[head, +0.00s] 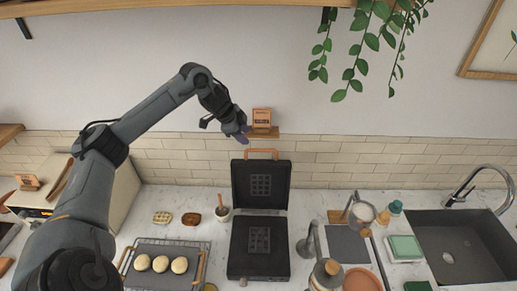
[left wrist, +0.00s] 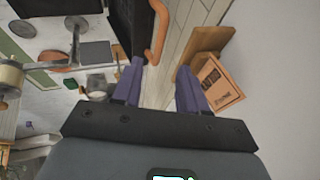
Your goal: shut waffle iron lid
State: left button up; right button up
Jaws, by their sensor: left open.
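The black waffle iron (head: 258,248) stands on the counter with its lid (head: 261,184) raised upright against the tiled wall side. An orange-brown handle (head: 262,153) runs along the lid's top edge. My left gripper (head: 243,135) is above and a little left of the lid handle, near the wall. In the left wrist view my left gripper (left wrist: 160,85) is open with purple fingers apart and nothing between them. The lid handle (left wrist: 157,35) shows beyond the left finger, and part of the black lid (left wrist: 130,25) beside it. My right gripper is not in view.
A small wooden shelf (head: 268,133) with an orange box (head: 262,117) is on the wall close to my left gripper. A tray of round buns (head: 161,264) is left of the iron. A grinder-like metal item (head: 312,243) stands to the right, before the sink (head: 462,247).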

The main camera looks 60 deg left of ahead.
aim_at(256, 151)
pick_arm(q)
jog(key=p+x, duration=0.2)
jog(key=x, duration=0.7)
jog(key=shift+w+d+p, duration=0.15)
jog(key=shift+p, duration=0.2)
jog(key=shift+w+f, duration=0.35)
jog(key=shift+f, duration=0.25)
grip_shut()
